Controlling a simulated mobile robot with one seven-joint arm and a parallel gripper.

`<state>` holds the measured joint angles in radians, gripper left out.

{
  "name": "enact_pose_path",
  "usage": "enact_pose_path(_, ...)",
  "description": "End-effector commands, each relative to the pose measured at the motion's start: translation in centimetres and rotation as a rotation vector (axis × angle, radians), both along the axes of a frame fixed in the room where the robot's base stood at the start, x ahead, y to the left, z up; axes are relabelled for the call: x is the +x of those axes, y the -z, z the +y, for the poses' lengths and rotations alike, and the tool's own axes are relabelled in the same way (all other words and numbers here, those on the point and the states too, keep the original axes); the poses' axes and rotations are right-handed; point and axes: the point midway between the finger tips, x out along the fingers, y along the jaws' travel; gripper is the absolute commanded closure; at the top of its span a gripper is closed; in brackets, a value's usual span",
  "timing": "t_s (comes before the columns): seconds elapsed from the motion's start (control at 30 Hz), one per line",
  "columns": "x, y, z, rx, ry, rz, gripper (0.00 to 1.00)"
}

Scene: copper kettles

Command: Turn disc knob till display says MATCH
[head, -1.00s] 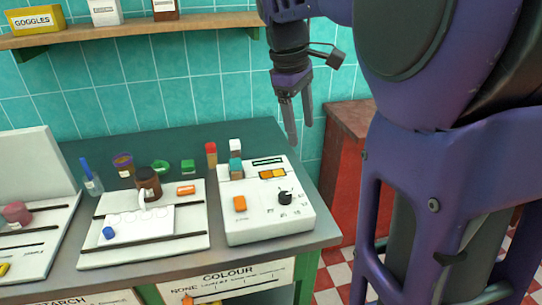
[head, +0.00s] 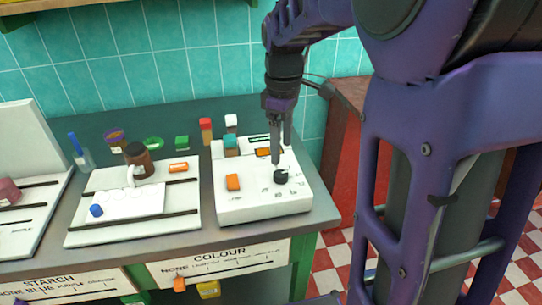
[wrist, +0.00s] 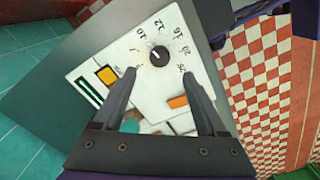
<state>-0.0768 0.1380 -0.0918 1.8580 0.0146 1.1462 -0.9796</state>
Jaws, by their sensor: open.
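The black disc knob (head: 281,177) sits on the white instrument box (head: 262,207), near its right front. In the wrist view the knob (wrist: 160,55) lies just beyond and between my fingertips, with printed numbers around it. My gripper (head: 281,158) points down above the knob, open and empty; both fingers show apart in the wrist view (wrist: 159,76). I see no contact with the knob. The orange display window (wrist: 106,75) is left of the knob in the wrist view; its text is too small to read. In the head view the fingers partly cover the display (head: 264,151).
An orange button (head: 233,182) is on the box's left front. A white tray (head: 190,219) with a brown jar (head: 137,158) lies to the left.

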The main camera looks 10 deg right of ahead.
Motion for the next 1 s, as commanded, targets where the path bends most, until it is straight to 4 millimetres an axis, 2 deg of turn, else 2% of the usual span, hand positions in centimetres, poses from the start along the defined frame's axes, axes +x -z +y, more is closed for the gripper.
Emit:
enact_pose_path(0.03, -0.1, 1.5, 0.0, 0.0, 0.0, 0.004, 0.26)
enact_pose_path(0.1, -0.1, 2.9, 0.0, 0.0, 0.0, 0.004, 0.26)
enact_pose_path(0.3, -0.1, 6.1, 0.0, 0.0, 0.001, 0.003, 0.26)
enact_pose_path(0.5, 0.0, 7.4, 0.0, -0.001, 0.001, 0.001, 0.26)
enact_pose_path(0.77, 0.0, 7.5, 0.0, -0.001, 0.001, 0.001, 0.26)
enact_pose_path(0.83, 0.0, 7.5, 0.0, -0.001, 0.001, 0.001, 0.33)
enact_pose_path(1.0, 0.0, 7.5, 0.0, -0.001, 0.001, 0.001, 0.63)
